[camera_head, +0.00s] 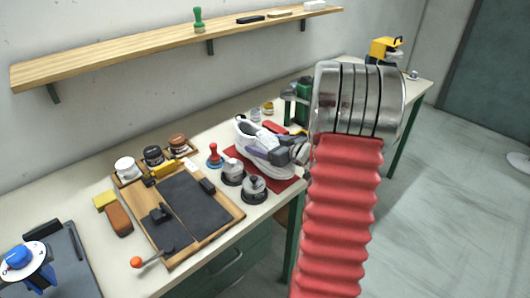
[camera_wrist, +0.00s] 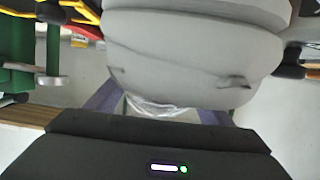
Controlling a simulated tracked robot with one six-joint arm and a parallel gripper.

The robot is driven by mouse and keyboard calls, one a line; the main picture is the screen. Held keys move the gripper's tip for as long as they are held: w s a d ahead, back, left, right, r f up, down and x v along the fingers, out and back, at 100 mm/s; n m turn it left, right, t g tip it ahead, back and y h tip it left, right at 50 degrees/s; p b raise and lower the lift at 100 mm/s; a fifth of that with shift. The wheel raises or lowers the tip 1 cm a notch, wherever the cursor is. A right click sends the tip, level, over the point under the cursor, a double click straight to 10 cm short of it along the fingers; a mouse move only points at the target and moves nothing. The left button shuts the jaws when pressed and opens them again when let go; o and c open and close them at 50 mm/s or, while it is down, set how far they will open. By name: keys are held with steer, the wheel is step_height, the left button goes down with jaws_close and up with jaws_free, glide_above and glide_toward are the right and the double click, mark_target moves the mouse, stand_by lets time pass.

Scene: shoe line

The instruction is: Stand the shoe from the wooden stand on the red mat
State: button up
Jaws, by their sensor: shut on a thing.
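The white and grey shoe (camera_head: 249,132) is over the red mat (camera_head: 287,185) in the head view, its sole facing down. I cannot tell whether the sole touches the mat. My gripper (camera_head: 268,154) is shut on the shoe from the right side, with a purple-grey finger along it. In the wrist view the shoe (camera_wrist: 195,50) fills the upper middle as a large pale grey shape, between the purple-grey fingers of my gripper (camera_wrist: 160,105). My arm hides part of the bench to the right. I cannot make out the wooden stand.
Two grey knobbed weights (camera_head: 254,189) and a red-topped stamp (camera_head: 214,156) stand close left of the mat. A wooden tray (camera_head: 238,213) with dark pads lies further left. A green device (camera_head: 303,101) stands behind the shoe. A wooden shelf (camera_head: 150,57) hangs above.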

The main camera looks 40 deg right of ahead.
steer(key=shift+f, duration=1.85)
steer(key=o, duration=1.3)
steer(key=shift+s, duration=0.1)
steer(key=v, duration=1.1)
steer(key=shift+s+d+r, duration=0.1)
steer(key=shift+s+r, duration=0.05)
steer(key=shift+s, duration=0.25)
